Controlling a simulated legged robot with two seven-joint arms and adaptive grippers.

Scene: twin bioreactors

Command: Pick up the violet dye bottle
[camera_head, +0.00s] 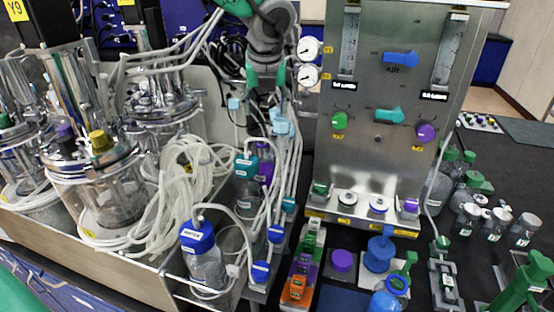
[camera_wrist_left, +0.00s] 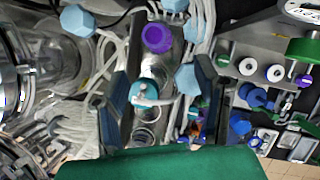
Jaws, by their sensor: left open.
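The violet dye bottle shows its purple cap (camera_wrist_left: 157,38) in the left wrist view. In the head view its purple cap and label (camera_head: 265,145) show among tubes, and much of its body is hidden. A teal-capped bottle (camera_head: 246,166) stands close beside it; its teal cap also shows in the left wrist view (camera_wrist_left: 145,92). My left gripper (camera_head: 266,98) points down above the bottles. In the left wrist view its fingers (camera_wrist_left: 162,75) are spread, with the teal cap seen between them and the violet cap beyond. Nothing is held. My right gripper is not in view.
A blue-capped bottle (camera_head: 203,256) stands in the front of the rack. Coiled white tubes (camera_head: 187,180) and glass vessels (camera_head: 98,180) crowd the left. A metal gas panel (camera_head: 385,160) rises close on the right. Light-blue connectors (camera_wrist_left: 187,79) surround the caps.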

